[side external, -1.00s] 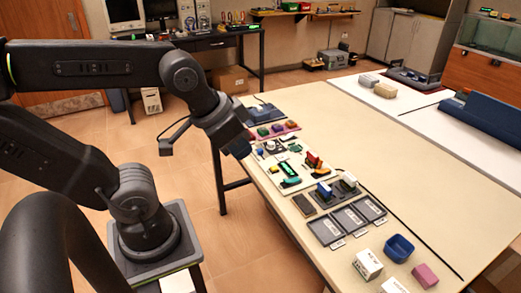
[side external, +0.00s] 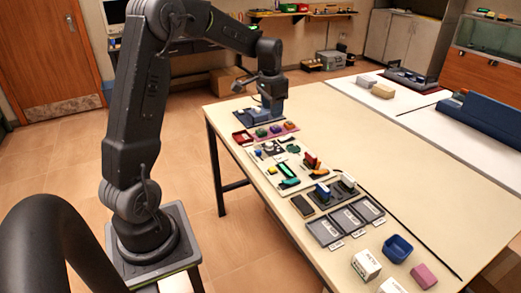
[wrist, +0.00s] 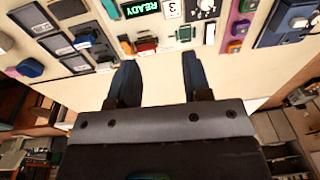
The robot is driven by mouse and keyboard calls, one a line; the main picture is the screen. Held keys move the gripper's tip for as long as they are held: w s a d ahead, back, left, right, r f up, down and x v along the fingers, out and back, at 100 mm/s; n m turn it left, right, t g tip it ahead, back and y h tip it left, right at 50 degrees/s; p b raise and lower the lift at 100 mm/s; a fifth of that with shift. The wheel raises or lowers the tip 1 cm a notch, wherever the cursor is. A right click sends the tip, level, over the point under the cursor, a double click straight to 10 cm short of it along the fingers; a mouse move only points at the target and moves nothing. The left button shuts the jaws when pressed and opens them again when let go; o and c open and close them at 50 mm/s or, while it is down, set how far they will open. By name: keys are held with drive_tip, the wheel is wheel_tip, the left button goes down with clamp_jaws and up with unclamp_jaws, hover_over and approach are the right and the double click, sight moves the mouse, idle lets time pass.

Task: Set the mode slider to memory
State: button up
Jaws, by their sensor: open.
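I cannot pick out the mode slider or a memory label for certain; the markings are too small. A light control panel (side external: 268,160) on the table carries a green display, small knobs and switches. In the wrist view its lit READY display (wrist: 142,7) and a white dial (wrist: 205,8) show at the top edge. My gripper (side external: 272,110) is at the table's far end, by the dark blue device there. Its two dark fingers (wrist: 158,72) are apart with nothing between them.
A purple strip with coloured blocks (side external: 277,130) lies between the panel and the blue device (side external: 250,118). Red and orange parts (side external: 312,160) stand at the panel's right. Grey trays (side external: 322,232), a blue bin (side external: 398,248) and white boxes (side external: 366,264) are nearer.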

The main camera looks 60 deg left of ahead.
drive_tip(key=g, duration=0.1)
hover_over(258, 153)
drive_tip(key=w, duration=0.2)
wheel_tip(258, 153, down, 7)
drive_tip(key=a, duration=0.1)
drive_tip(key=shift+h, duration=0.3)
drive_tip(key=f, duration=1.4)
drive_tip(key=shift+s+f, duration=0.2)
drive_tip(key=shift+s, duration=0.05)
drive_tip(key=shift+c, duration=0.3)
clamp_jaws()
drive_tip(key=shift+d, duration=0.1)
